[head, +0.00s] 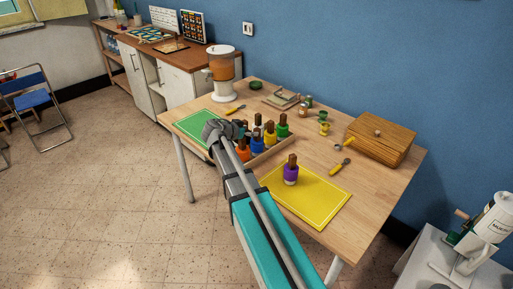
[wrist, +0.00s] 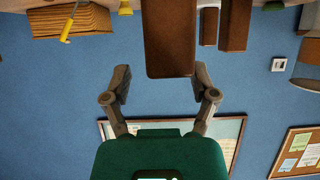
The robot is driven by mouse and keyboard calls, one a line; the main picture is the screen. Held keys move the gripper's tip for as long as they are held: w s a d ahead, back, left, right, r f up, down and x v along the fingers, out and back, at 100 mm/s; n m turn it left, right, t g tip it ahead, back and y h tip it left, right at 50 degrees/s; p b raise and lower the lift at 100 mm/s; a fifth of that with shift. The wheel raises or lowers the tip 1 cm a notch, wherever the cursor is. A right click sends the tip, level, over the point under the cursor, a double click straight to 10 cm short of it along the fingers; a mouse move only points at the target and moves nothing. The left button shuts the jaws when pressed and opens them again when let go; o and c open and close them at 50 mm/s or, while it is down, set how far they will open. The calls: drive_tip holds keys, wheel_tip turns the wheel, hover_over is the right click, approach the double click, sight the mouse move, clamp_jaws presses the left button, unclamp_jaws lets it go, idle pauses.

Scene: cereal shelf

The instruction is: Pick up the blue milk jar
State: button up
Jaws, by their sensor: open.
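The blue jar (head: 257,146) with a brown stopper stands in a wooden tray (head: 270,157) among several coloured jars. An orange jar (head: 243,153) is to its left and a yellow jar (head: 269,139) to its right. My gripper is at the left end of the tray in the head view, its fingers hidden there. In the wrist view, which looks upside down, my gripper (wrist: 163,82) is open. A large brown stopper (wrist: 170,38) shows between and beyond its fingers, not gripped. I cannot tell which jar it belongs to.
A purple jar (head: 291,174) stands on a yellow mat (head: 318,203). A green mat (head: 194,124) lies at the table's left. A drink dispenser (head: 222,75) and a wooden box (head: 380,140) stand at the back. Two more stoppers (wrist: 209,27) show in the wrist view.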

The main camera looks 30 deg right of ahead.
sight(255, 130)
drive_tip(key=shift+b+x, duration=1.05)
drive_tip(key=shift+x, duration=1.5)
drive_tip(key=shift+w, duration=0.1)
drive_tip(key=shift+c, duration=0.2)
drive_tip(key=shift+r, duration=0.1)
clamp_jaws()
